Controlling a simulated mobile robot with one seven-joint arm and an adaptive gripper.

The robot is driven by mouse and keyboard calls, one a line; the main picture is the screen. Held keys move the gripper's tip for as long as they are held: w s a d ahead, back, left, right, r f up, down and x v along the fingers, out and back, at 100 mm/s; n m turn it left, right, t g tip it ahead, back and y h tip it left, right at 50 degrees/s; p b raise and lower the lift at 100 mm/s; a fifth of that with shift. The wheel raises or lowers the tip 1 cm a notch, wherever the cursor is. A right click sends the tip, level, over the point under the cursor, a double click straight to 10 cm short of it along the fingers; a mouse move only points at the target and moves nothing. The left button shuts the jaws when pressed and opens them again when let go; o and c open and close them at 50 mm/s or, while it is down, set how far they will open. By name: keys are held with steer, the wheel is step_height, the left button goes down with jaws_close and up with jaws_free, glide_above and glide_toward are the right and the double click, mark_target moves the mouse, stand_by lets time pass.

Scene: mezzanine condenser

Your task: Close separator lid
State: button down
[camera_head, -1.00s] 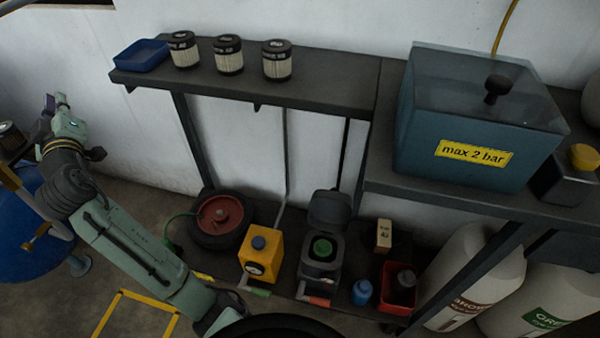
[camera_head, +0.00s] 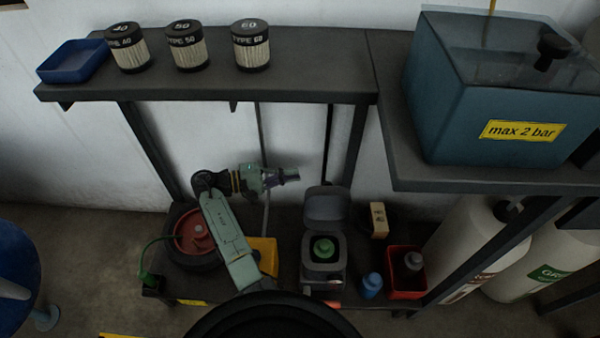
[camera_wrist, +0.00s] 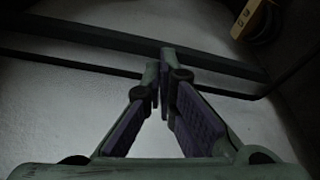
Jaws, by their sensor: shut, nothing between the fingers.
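The separator (camera_head: 322,270) is a dark grey box on the low shelf, with a green round part (camera_head: 323,248) inside its open top. Its lid (camera_head: 326,205) stands raised at the back, open. My gripper (camera_head: 291,175) is above and to the left of the lid, pointing right, apart from it. In the wrist view my gripper's fingers (camera_wrist: 164,85) meet at the tips, with nothing between them. The wrist view shows mostly white wall; the lid cannot be made out for sure there.
The upper shelf (camera_head: 310,75) with several filters and a blue tray (camera_head: 75,62) overhangs behind. A yellow container (camera_head: 264,250) is left of the separator, partly behind my arm. A blue bottle (camera_head: 371,285), red bin (camera_head: 406,272) and small box (camera_head: 378,220) stand right.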

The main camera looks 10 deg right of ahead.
mark_target(327, 198)
steer(key=s+d+p, duration=0.3)
steer(key=d, duration=0.4)
steer(key=shift+s+d+r, duration=0.2)
steer(key=shift+s+d, duration=0.05)
steer(key=shift+s, duration=0.05)
steer(key=shift+b, duration=0.45)
